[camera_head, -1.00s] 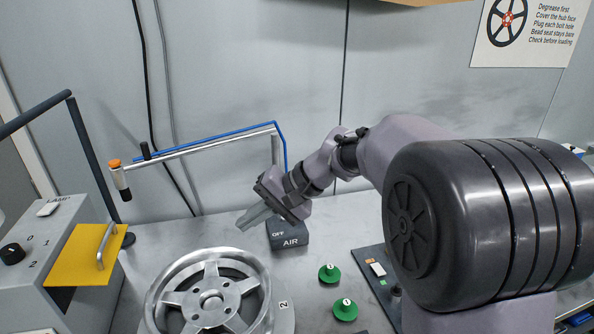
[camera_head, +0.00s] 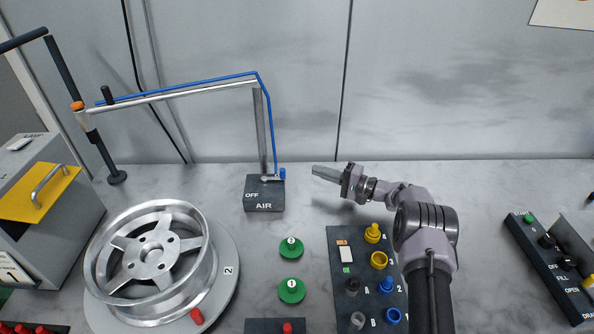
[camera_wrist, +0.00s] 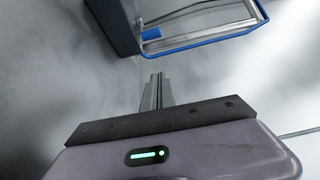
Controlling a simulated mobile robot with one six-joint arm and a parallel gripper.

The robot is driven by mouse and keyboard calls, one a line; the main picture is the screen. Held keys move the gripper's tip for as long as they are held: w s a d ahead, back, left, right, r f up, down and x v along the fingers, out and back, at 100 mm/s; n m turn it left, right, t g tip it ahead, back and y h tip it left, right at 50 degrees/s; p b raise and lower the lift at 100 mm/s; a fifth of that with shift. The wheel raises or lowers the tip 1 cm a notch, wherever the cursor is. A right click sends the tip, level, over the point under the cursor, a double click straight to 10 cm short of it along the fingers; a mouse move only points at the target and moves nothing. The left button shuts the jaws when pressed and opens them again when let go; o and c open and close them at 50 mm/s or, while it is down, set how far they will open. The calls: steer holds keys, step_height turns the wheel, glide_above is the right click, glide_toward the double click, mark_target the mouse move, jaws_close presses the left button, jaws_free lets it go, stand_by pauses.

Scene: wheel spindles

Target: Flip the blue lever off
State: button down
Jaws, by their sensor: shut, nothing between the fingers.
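The blue lever (camera_head: 282,174) is on top of the dark AIR box (camera_head: 264,198), with its blue end at the right side, away from the OFF label on the left. In the wrist view the blue end (camera_wrist: 151,34) shows beside the dark box (camera_wrist: 113,26). My gripper (camera_head: 315,171) is shut and empty, to the right of the lever, with a gap between them. Its fingers point left toward the box. In the wrist view the shut fingertips (camera_wrist: 158,76) sit below the blue end, apart from it.
A metal post and spray arm (camera_head: 180,92) with a blue hose rise behind the box. A wheel (camera_head: 103,257) lies on a numbered disc at left. Green knobs (camera_head: 291,248) and a panel of coloured plugs (camera_head: 341,307) lie in front. The bench behind my gripper is clear.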

steer(key=b+x, duration=0.1)
steer(key=x, duration=0.2)
steer(key=b+x, duration=0.1)
steer(key=x, duration=0.2)
steer(key=b+x, duration=0.1)
steer(key=x, duration=0.2)
steer(key=shift+w+a+f+b, duration=0.2)
steer(key=shift+a+f+b, duration=0.05)
steer(key=shift+a+b, duration=0.15)
steer(key=s, duration=0.1)
steer(key=s+p, duration=0.1)
steer(key=s, duration=0.1)
steer(key=shift+a+r, duration=0.15)
steer(key=shift+r, duration=0.25)
steer(key=shift+s+a+f, duration=0.1)
steer(key=shift+s, duration=0.35)
steer(key=shift+s+a, duration=0.1)
